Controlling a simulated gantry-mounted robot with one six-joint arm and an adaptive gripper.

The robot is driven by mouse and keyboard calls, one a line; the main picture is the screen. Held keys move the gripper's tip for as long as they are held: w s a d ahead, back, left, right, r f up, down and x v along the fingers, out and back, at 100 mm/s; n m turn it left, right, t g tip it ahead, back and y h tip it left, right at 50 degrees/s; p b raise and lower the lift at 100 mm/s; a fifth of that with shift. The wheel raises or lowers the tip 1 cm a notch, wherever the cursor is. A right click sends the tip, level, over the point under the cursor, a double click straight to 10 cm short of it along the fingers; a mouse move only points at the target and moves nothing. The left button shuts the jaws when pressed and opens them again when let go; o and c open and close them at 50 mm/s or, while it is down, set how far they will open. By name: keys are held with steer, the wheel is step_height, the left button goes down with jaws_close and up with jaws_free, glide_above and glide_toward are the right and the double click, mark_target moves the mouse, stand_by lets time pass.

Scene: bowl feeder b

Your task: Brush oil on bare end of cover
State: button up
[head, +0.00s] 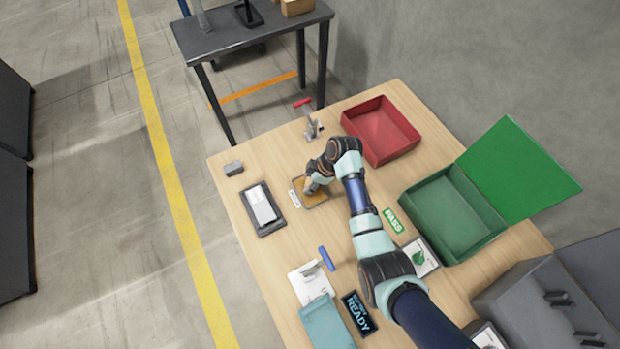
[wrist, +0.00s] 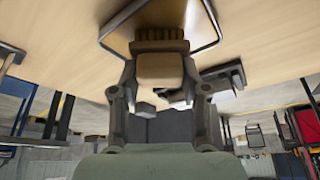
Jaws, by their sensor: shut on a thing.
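My gripper (head: 311,187) is low over the shallow oil tray (head: 325,203) on the wooden table in the head view. In the wrist view my gripper (wrist: 161,88) is shut on a tan block-shaped brush (wrist: 160,70). Its brown bristles (wrist: 160,45) point toward the oil tray (wrist: 207,18). I cannot tell whether they touch its surface. A pale, flat piece (head: 262,205), which may be the cover, lies in a dark holder (head: 271,229) to the left of the oil tray. Its bare end cannot be made out.
A red bin (head: 370,112) and an upright clamp (head: 311,127) stand behind my gripper. An open green bin (head: 440,193) is at right. A small grey block (head: 233,168) is near the left edge. A blue piece (head: 326,258) and teal box (head: 325,322) lie in front.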

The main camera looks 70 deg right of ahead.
step_height(320, 180, up, 7)
steer(key=p, duration=0.7)
